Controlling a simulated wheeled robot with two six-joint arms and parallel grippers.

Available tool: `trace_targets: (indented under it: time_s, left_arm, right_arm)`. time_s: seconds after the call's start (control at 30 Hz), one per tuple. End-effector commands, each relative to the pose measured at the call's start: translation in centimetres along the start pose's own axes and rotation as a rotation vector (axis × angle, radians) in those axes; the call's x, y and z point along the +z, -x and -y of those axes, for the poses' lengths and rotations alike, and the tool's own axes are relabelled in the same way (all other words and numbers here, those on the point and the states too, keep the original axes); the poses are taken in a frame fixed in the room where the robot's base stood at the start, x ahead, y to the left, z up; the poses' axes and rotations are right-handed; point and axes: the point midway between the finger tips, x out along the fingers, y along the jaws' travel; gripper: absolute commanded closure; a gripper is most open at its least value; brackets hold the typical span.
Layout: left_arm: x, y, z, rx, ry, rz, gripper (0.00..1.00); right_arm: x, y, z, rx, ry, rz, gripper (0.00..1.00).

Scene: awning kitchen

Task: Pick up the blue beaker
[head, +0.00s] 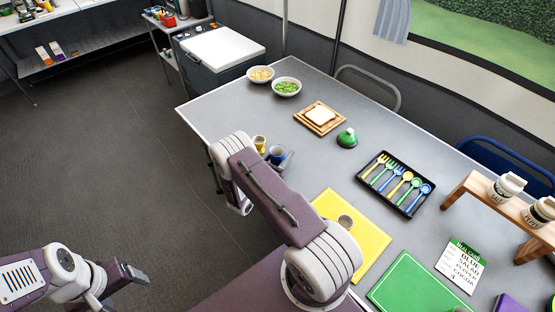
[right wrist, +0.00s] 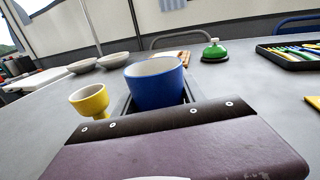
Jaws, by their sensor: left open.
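The blue beaker (head: 277,154) stands near the left edge of the grey table, next to a yellow cup (head: 259,144). In the right wrist view the beaker (right wrist: 156,84) is upright, its rim and upper body clear and its lower part hidden by my gripper body. My right gripper (head: 284,160) is at the beaker, with dark fingers (right wrist: 155,108) on both sides of it. I cannot tell whether they press on it. My left gripper (head: 132,274) is open and empty, off the table at lower left.
The yellow cup (right wrist: 90,101) is close to the left of my right gripper. Two bowls (head: 273,80), a bread board (head: 320,118), a green bell-like object (head: 347,138) and a cutlery tray (head: 380,191) stand further back. A yellow mat (head: 366,245) lies beside my right arm.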

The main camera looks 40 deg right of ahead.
Motion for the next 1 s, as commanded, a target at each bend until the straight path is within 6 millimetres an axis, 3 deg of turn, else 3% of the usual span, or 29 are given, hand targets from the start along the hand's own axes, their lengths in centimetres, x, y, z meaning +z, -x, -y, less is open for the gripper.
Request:
trace_targets:
  time_s: [0.33,0.57,1.0]
  left_arm:
    - [0.0,0.1,0.0,0.0,0.0,0.0,0.28]
    - [-0.1,0.9,0.0,0.0,0.0,0.0,0.28]
    - [-0.2,2.2,0.0,0.0,0.0,0.0,0.28]
  right_arm:
    - [0.4,0.0,0.0,0.0,0.0,0.0,0.91]
    - [4.1,0.0,0.1,0.0,-0.003,0.001,0.91]
    - [9.4,0.5,10.1,-0.003,0.003,-0.002,0.91]
